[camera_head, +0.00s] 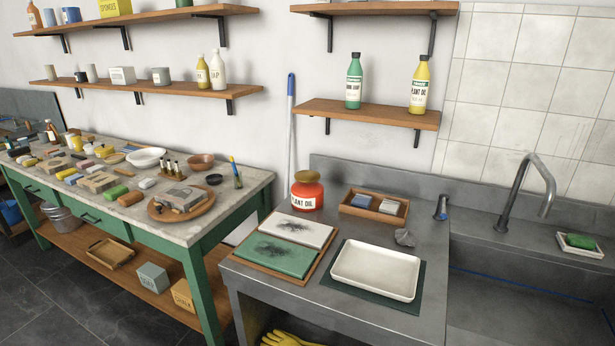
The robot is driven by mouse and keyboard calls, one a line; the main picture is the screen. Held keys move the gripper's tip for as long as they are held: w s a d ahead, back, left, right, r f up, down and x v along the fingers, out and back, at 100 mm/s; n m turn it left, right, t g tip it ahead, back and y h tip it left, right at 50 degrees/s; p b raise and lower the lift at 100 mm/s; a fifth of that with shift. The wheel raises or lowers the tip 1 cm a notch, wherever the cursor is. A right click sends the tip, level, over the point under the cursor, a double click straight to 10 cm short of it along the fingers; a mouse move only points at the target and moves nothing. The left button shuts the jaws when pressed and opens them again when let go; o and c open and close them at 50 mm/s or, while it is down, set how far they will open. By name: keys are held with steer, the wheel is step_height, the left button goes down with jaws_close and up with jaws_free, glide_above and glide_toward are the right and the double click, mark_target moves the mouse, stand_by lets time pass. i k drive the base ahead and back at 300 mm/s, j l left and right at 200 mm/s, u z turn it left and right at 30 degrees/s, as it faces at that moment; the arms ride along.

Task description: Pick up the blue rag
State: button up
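A small blue block-shaped piece (361,200), which looks like the folded blue rag, lies in the left half of a shallow wooden tray (373,215). The tray stands at the back of the grey metal counter (432,262). A pale piece (389,206) of similar size lies beside it on the right. The blue piece is too small in the picture to tell its cloth for certain. My gripper is not in view.
A red plant oil jar (307,191) stands left of the tray. In front are a white tray (376,268), a crumpled grey lump (405,238) and a wooden board with white and green sheets (275,254). A sink with a tall faucet (528,185) is right. The left workbench is crowded.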

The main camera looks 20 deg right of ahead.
mark_target(360, 201)
steer(key=j+z, duration=0.1)
steer(key=z, duration=0.45)
steer(key=i+j+z, duration=0.2)
steer(key=j+z, duration=0.2)
steer(key=j, duration=0.2)
steer(key=i+j+z, duration=0.2)
steer(key=j, duration=0.15)
steer(key=j+z, duration=0.2)
steer(key=j, duration=0.15)
